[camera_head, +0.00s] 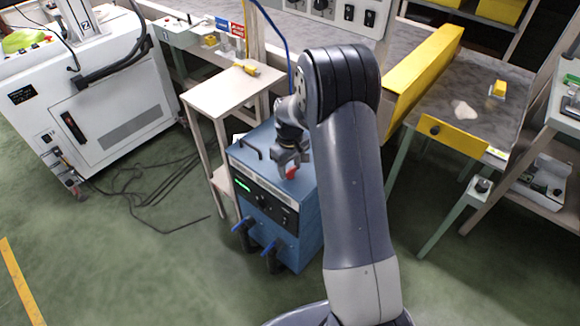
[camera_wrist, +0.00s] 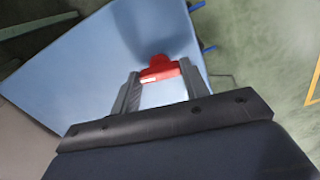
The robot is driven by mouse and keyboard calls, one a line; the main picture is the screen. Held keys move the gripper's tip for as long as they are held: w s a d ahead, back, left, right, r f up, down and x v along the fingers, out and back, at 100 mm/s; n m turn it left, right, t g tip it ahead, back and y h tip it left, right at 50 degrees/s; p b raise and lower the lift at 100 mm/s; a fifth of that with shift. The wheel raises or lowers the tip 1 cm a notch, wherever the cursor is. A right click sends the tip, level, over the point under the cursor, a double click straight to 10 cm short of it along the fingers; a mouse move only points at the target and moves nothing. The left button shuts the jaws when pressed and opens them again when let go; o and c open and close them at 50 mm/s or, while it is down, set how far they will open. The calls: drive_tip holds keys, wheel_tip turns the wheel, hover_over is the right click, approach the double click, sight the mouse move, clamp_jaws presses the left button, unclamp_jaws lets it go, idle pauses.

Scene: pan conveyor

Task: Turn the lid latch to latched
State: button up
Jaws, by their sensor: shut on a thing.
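The lid latch is a small red handle (camera_head: 291,173) on top of the blue box-shaped unit (camera_head: 262,180). In the wrist view the red latch (camera_wrist: 160,68) lies between the tips of my two grey fingers, with the blue lid (camera_wrist: 105,55) around it. My gripper (camera_head: 290,168) points down over the lid and is shut on the latch. I cannot tell the latch's exact angle. My arm covers the unit's right part in the head view.
A black handle (camera_head: 252,146) stands on the lid, left of my gripper. Blue-levered valves (camera_head: 268,250) stick out at the unit's front. A small wooden table (camera_head: 225,92) stands behind left, and a yellow-edged conveyor table (camera_head: 460,100) to the right. Cables (camera_head: 150,195) lie on the floor at left.

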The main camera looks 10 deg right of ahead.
sight(290, 170)
drive_tip(key=shift+n, duration=0.8)
drive_tip(key=o, duration=1)
drive_tip(key=shift+r, duration=0.1)
wheel_tip(290, 170, up, 11)
drive_tip(key=shift+p, duration=0.4)
drive_tip(key=shift+f, duration=0.2)
